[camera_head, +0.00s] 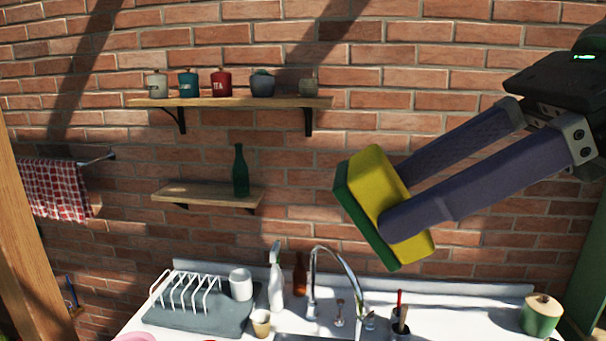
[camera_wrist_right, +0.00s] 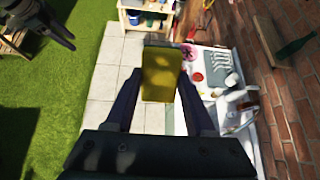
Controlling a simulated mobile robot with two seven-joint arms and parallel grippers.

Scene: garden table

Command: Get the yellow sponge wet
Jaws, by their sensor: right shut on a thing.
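My right gripper (camera_head: 392,195) comes in from the right in the head view and is shut on the yellow sponge (camera_head: 378,178). The sponge has a green layer on its left face and is tilted. It is held in the air above the sink counter, in front of the brick wall. In the right wrist view the yellow sponge (camera_wrist_right: 161,73) sits between my two fingers. The curved metal tap (camera_head: 330,262) stands below and left of the sponge. The sink basin (camera_head: 300,337) shows only as a strip at the bottom edge. My left gripper is not in the head view.
A dish rack (camera_head: 190,292), white mug (camera_head: 241,284), spray bottle (camera_head: 276,280) and brown bottle (camera_head: 299,274) stand left of the tap. A brush holder (camera_head: 400,322) and green pot (camera_head: 541,314) stand to the right. Two wall shelves hold jars and a green bottle (camera_head: 240,172).

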